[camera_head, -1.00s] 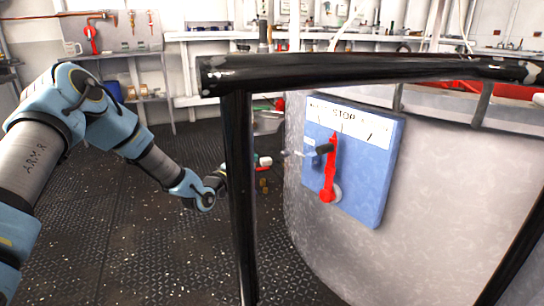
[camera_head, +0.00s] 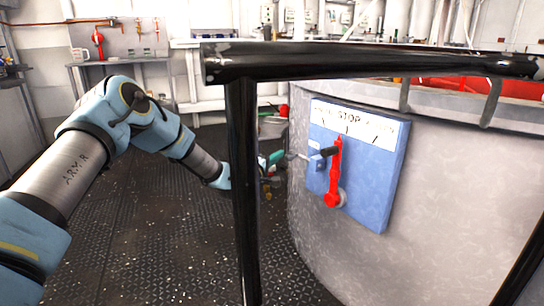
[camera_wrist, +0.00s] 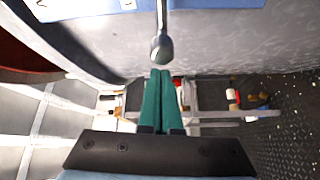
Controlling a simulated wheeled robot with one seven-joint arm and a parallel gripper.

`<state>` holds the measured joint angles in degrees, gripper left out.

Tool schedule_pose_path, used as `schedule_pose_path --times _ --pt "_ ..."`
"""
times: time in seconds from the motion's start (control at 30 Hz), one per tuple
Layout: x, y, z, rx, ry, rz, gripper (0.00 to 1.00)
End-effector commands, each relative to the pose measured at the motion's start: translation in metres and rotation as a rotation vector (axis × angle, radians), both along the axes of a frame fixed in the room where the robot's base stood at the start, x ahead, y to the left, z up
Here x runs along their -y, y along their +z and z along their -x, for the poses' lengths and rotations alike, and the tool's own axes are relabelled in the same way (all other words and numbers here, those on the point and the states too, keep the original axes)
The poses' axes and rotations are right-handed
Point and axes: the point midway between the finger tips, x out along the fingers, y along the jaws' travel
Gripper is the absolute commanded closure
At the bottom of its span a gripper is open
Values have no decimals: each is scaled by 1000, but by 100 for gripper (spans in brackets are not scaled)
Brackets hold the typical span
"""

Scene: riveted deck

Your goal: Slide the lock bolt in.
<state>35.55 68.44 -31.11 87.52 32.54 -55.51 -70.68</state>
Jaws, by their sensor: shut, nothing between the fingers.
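The lock bolt (camera_head: 296,156) is a thin grey rod with a rounded knob, sticking out from the left side of a blue panel (camera_head: 370,200) on the big grey tank. In the wrist view the bolt's knob (camera_wrist: 162,48) points toward my fingertips. My gripper (camera_wrist: 160,74) has green fingers pressed together, empty, with the tips right at the knob; I cannot tell whether they touch. In the head view my gripper (camera_head: 274,160) shows just left of the bolt, its wrist partly hidden by a black post. A red lever (camera_head: 334,175) stands nearly upright on the panel.
A black rail (camera_head: 370,66) with its upright post (camera_head: 245,190) stands in front of the tank, between the camera and my gripper. The grey tank (camera_head: 450,200) fills the right. The dark deck (camera_head: 150,240) at left is open.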

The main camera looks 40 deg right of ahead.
Motion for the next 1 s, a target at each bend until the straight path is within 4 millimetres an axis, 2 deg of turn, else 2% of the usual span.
schedule_pose_path --times 0.1,0.5,0.57,0.8,1.0 --pt "-1 -1 7 2 0 0 100" --pt "-1 -1 11 1 -1 1 100" --pt "-2 0 19 -2 -2 0 100" --pt "-9 0 67 -2 -3 1 100" --pt "-12 -1 80 0 -1 1 100"
